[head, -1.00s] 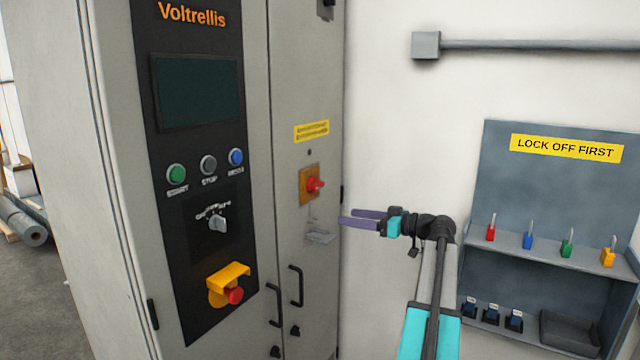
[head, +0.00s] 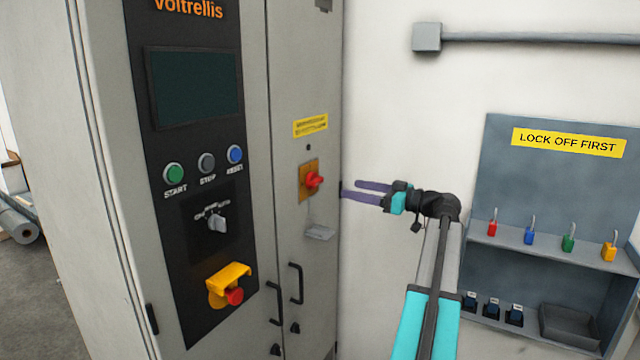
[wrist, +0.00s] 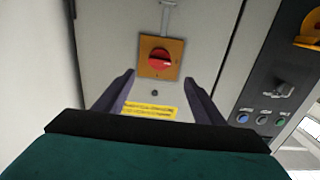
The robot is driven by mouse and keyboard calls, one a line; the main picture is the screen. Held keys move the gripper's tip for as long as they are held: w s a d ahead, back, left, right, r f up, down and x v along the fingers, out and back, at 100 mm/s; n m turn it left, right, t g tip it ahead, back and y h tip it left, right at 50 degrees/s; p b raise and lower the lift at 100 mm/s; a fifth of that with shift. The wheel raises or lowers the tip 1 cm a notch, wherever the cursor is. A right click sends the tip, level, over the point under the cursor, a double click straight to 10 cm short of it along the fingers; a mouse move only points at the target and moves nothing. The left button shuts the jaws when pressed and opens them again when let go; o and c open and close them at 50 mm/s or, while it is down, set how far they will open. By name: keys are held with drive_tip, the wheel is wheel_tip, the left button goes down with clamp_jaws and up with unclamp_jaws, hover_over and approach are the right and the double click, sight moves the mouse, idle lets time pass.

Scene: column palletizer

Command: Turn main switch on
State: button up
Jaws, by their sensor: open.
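The main switch is a red rotary knob (head: 314,180) on a yellow-orange plate (head: 306,182), on the narrow right-hand cabinet door. In the wrist view the red knob (wrist: 159,60) sits ahead of my gripper, between the lines of the two fingers, with the plate (wrist: 147,70) around it. My gripper (head: 350,191) is open and empty, to the right of the knob and apart from it. In the wrist view its dark purple fingers (wrist: 160,90) stand wide apart. I cannot read the switch position marks.
A yellow label (head: 310,126) is above the switch and a small grey bracket (head: 320,232) below it. The control panel (head: 205,260) on the left has buttons, a selector and a yellow-guarded red button. A lock-off shelf (head: 555,255) with padlocks hangs at right.

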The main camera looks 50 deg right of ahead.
sight(320, 182)
drive_tip(key=p+x, duration=0.3)
drive_tip(key=x, duration=0.8)
drive_tip(key=shift+w+r+p, duration=0.1)
drive_tip(key=shift+r+p, duration=0.05)
drive_tip(key=shift+p, duration=0.2)
drive_tip(key=shift+x, duration=0.8)
